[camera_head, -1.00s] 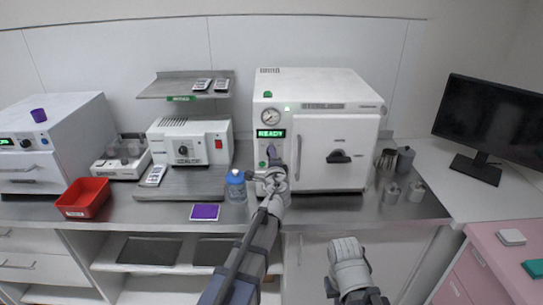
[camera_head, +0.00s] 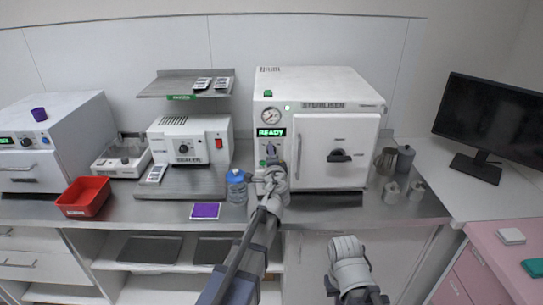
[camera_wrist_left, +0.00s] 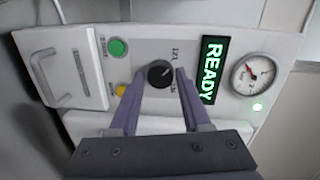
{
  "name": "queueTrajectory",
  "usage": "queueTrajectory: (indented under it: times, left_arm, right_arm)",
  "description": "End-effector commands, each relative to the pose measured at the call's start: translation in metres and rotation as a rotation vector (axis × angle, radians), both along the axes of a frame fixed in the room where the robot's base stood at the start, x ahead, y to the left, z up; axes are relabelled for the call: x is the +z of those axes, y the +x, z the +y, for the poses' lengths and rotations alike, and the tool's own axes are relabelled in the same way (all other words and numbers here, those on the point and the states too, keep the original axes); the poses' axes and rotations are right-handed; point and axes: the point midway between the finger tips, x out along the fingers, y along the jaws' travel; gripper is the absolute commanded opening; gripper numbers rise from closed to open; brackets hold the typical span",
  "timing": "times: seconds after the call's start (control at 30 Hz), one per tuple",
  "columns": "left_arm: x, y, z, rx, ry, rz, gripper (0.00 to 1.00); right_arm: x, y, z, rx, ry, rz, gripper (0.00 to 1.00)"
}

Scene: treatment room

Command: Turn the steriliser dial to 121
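The white steriliser (camera_head: 335,95) stands on the counter with its door shut and a green READY display (camera_head: 271,132). In the left wrist view the black steriliser dial (camera_wrist_left: 160,73) sits on the tilted front panel, with markings that look like 121 and 134 beside it. My left gripper (camera_wrist_left: 160,76) is open, its two fingers on either side of the dial with small gaps showing. In the head view my left gripper (camera_head: 271,160) hides the dial. The dial's exact pointer setting is hard to read. My right gripper (camera_head: 350,262) is low in front of the counter, its fingers not clear.
On the panel, a green button (camera_wrist_left: 118,47), a yellow button (camera_wrist_left: 121,90), a gauge (camera_wrist_left: 252,75) and a handle (camera_wrist_left: 60,75) are near the dial. A blue bottle (camera_head: 236,186) stands just left of my left arm. Metal cups (camera_head: 386,161) stand right of the steriliser.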

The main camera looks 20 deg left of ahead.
Motion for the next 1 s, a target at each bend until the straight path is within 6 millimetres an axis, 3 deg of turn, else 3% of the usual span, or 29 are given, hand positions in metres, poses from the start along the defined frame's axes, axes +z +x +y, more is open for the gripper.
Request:
queueTrajectory:
  times: [0.2, 0.57, 1.0]
  left_arm:
    - [0.0, 0.0, 0.0, 0.0, 0.002, 0.0, 0.72]
    - [0.001, -0.004, -0.002, -0.001, 0.003, 0.0, 0.72]
    - [0.006, -0.064, -0.022, -0.001, 0.004, 0.0, 0.72]
  right_arm:
    - [0.0, 0.0, 0.0, 0.0, 0.0, 0.0, 0.0]
    - [0.001, 0.0, 0.0, 0.0, 0.0, 0.0, 0.0]
    - [0.006, 0.0, 0.0, 0.0, 0.0, 0.0, 0.0]
